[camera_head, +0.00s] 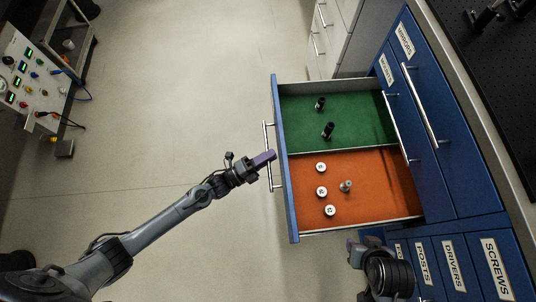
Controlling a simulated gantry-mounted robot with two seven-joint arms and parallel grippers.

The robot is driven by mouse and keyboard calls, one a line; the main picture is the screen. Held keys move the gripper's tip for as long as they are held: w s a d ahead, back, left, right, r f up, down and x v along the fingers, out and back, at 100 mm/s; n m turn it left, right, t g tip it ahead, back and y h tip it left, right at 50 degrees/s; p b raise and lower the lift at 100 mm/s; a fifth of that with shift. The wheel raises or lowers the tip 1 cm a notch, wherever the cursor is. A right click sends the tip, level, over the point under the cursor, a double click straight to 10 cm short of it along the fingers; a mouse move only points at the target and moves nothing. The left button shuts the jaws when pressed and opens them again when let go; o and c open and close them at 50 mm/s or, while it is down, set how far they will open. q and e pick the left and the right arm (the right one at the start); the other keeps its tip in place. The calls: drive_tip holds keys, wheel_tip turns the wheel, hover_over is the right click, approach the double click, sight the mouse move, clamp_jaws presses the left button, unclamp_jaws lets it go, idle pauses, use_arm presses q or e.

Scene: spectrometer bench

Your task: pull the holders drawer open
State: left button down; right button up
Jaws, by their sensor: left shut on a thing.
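A blue drawer stands pulled out from the cabinet, with its front panel (285,160) toward the left of the view. Its bar handle (268,155) runs along the outside of that panel. My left gripper (267,158) is shut on the handle near its middle. The drawer has a green section (357,112) with two dark upright posts (328,130) and an orange section (385,190) with several small round white-topped pieces (321,191). My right gripper (354,245) is just below the drawer's near side; its fingers are too unclear to judge. No label shows on this drawer's front.
Blue cabinet fronts with a long handle (426,110) stand to the right. Drawers labelled POSTS, DRIVERS and SCREWS (496,268) are at the lower right. A white cabinet (335,35) stands behind. An instrument panel (27,75) is at the upper left. The floor left of the drawer is clear.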

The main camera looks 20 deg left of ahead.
use_arm(q)
drive_tip(key=c, duration=1.2)
unclamp_jaws()
drive_tip(key=shift+o, duration=0.2)
drive_tip(key=p+v, duration=0.2)
drive_tip(key=v, duration=0.8)
drive_tip(key=shift+s+a, duration=0.25)
drive_tip(key=shift+a, duration=0.1)
drive_tip(key=shift+f, duration=0.1)
